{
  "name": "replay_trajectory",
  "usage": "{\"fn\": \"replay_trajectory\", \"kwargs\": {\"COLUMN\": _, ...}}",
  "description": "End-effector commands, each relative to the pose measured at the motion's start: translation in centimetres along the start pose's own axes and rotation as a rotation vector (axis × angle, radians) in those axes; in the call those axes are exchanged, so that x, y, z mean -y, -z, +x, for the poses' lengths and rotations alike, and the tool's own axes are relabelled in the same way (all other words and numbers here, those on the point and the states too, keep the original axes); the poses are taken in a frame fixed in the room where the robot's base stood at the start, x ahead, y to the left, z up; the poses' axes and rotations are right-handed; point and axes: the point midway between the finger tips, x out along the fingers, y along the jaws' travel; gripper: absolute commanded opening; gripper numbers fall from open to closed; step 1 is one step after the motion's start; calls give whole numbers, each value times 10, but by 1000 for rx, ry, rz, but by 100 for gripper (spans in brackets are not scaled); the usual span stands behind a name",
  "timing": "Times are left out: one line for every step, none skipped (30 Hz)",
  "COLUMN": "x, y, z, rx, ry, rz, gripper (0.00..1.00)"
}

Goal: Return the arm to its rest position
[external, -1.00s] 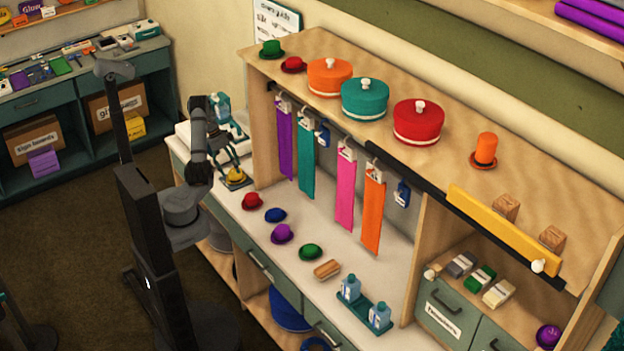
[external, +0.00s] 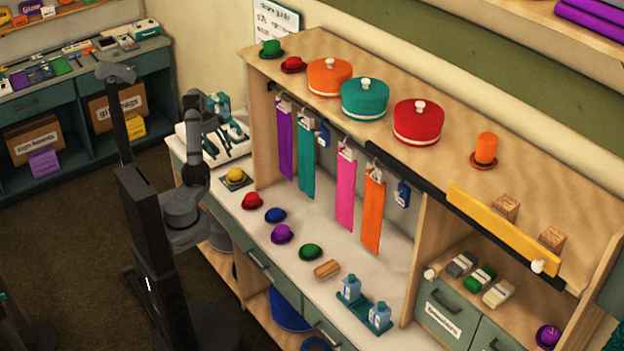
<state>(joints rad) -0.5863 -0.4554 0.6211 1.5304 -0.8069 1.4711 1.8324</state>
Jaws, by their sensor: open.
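My gripper (external: 226,132) is in the air above the far left end of the white counter. It is open, and I see nothing between its fingers. My arm (external: 196,150) is raised and bent above my dark base column at the left. A small yellow hat (external: 235,174) sits on a dark square pad (external: 227,184) on the counter, below my gripper and apart from it.
Small red (external: 252,200), blue (external: 275,215), purple (external: 282,234) and green (external: 310,251) hats line the counter. Hanging cloth strips (external: 305,160) and a wooden side panel (external: 262,130) stand right of my gripper. A teal bottle rack (external: 362,318) is nearer the front.

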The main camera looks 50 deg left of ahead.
Motion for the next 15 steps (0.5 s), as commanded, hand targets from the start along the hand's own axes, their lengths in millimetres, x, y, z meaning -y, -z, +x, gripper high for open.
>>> {"fn": "replay_trajectory", "kwargs": {"x": 1, "y": -1, "z": -12, "rx": 3, "ry": 5, "rz": 2, "gripper": 74}}
{"fn": "replay_trajectory", "kwargs": {"x": 1, "y": -1, "z": -18, "rx": 3, "ry": 5, "rz": 2, "gripper": 74}}
{"fn": "replay_trajectory", "kwargs": {"x": 1, "y": -1, "z": -27, "rx": 4, "ry": 5, "rz": 2, "gripper": 74}}
{"fn": "replay_trajectory", "kwargs": {"x": -1, "y": 1, "z": -14, "rx": -3, "ry": -6, "rz": 0, "gripper": 74}}
{"fn": "replay_trajectory", "kwargs": {"x": -2, "y": 2, "z": -6, "rx": -4, "ry": -8, "rz": -1, "gripper": 74}}
{"fn": "replay_trajectory", "kwargs": {"x": -2, "y": 2, "z": 3, "rx": -5, "ry": -8, "rz": -1, "gripper": 74}}
{"fn": "replay_trajectory", "kwargs": {"x": -2, "y": 1, "z": 10, "rx": -4, "ry": -8, "rz": -2, "gripper": 74}}
{"fn": "replay_trajectory", "kwargs": {"x": -2, "y": 1, "z": 16, "rx": -4, "ry": -7, "rz": -1, "gripper": 74}}
{"fn": "replay_trajectory", "kwargs": {"x": -2, "y": 2, "z": 25, "rx": -3, "ry": -6, "rz": -1, "gripper": 74}}
{"fn": "replay_trajectory", "kwargs": {"x": -2, "y": 2, "z": 32, "rx": -3, "ry": -7, "rz": -1, "gripper": 74}}
{"fn": "replay_trajectory", "kwargs": {"x": -1, "y": 1, "z": 38, "rx": -4, "ry": -6, "rz": -3, "gripper": 74}}
{"fn": "replay_trajectory", "kwargs": {"x": -2, "y": 1, "z": 47, "rx": -3, "ry": -6, "rz": -2, "gripper": 74}}
{"fn": "replay_trajectory", "kwargs": {"x": -2, "y": 1, "z": 54, "rx": -3, "ry": -6, "rz": -1, "gripper": 74}}
{"fn": "replay_trajectory", "kwargs": {"x": -2, "y": 1, "z": 60, "rx": -3, "ry": -6, "rz": -1, "gripper": 74}}
{"fn": "replay_trajectory", "kwargs": {"x": -2, "y": 1, "z": 69, "rx": -3, "ry": -6, "rz": -1, "gripper": 74}}
